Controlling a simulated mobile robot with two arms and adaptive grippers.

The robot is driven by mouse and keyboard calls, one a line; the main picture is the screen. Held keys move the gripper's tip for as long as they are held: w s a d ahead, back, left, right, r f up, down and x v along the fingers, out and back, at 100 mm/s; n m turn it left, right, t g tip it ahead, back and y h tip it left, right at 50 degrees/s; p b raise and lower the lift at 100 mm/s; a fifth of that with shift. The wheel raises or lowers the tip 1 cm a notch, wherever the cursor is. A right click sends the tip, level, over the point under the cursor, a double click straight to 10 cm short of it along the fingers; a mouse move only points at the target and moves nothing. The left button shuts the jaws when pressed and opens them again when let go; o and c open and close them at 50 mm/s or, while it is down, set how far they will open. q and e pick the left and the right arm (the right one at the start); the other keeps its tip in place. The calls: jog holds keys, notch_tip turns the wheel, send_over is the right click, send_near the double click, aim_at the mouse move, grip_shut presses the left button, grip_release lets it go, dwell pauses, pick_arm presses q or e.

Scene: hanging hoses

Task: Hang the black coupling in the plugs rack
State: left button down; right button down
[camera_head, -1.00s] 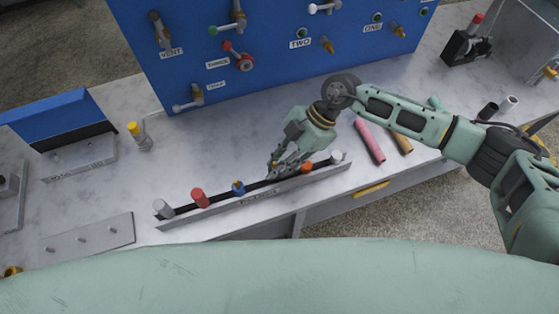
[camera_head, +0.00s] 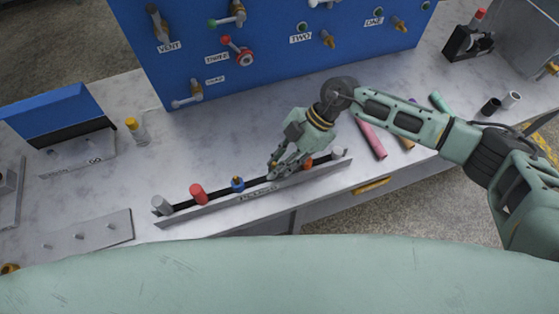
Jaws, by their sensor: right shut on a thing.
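The plugs rack (camera_head: 222,202) is a long, low grey rail with a dark slot near the front edge of the bench. It holds a grey plug (camera_head: 161,204), a red plug (camera_head: 198,193), a blue plug (camera_head: 237,184), an orange plug (camera_head: 308,164) and a white plug (camera_head: 338,152). My right gripper (camera_head: 274,172) reaches down at the rack between the blue and orange plugs. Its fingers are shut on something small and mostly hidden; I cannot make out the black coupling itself. My left gripper is not in view.
A blue panel (camera_head: 275,75) with valves stands behind. Pink (camera_head: 372,139) and orange-brown tubes lie right of my right gripper. A yellow-topped piece (camera_head: 132,126), a grey plate with pegs (camera_head: 86,238) and a blue-backed stand (camera_head: 58,120) are left. Bench behind the rack is clear.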

jog(key=shift+f, duration=0.25)
jog(key=c, duration=1.5)
grip_release()
jog(key=v, duration=1.2)
jog(key=shift+a, duration=0.1)
